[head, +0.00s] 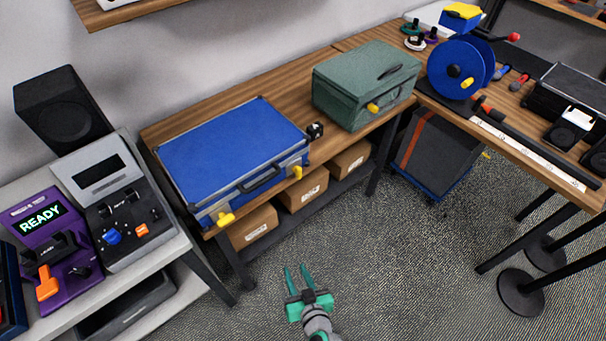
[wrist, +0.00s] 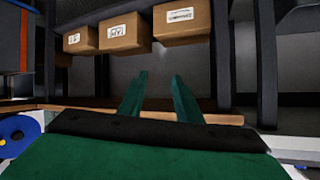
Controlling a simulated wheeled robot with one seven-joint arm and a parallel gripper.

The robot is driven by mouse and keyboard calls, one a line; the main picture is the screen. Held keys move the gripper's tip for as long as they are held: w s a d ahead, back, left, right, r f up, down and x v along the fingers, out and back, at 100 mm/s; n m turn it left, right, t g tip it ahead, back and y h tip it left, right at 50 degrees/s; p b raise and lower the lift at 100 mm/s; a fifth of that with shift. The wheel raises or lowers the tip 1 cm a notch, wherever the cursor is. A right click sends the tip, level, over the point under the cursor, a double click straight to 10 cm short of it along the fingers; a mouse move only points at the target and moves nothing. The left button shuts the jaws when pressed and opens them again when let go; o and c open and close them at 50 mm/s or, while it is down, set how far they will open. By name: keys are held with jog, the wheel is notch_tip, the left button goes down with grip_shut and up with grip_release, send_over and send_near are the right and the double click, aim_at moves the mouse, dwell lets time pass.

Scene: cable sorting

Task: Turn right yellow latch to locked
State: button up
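A blue case (head: 232,150) with a metal-coloured rim lies closed on the wooden bench. Its front has a black handle (head: 262,180) and two yellow latches. The right yellow latch (head: 297,172) sits right of the handle, and the left yellow latch (head: 226,219) is near the front left corner. A green box (head: 362,85) further right has one yellow latch (head: 373,107). My gripper (head: 295,272) is open and empty over the floor, in front of the bench and apart from the case. In the wrist view its two green fingers (wrist: 157,97) are spread, and no latch shows.
Cardboard boxes (head: 303,188) stand on the shelf under the bench; they also show in the wrist view (wrist: 126,34). A small black object (head: 315,130) sits right of the case. Machines (head: 117,208) stand at left. The floor (head: 390,260) before the bench is clear.

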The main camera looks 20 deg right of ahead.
jog(key=w+d+r+n+t+y, duration=0.2)
jog(key=w+d+r, duration=0.3)
jog(key=w, duration=0.4)
jog(key=n+t+y, duration=0.2)
jog(key=n+y, duration=0.2)
send_near(301, 172)
jog(key=x, duration=0.9)
grip_shut()
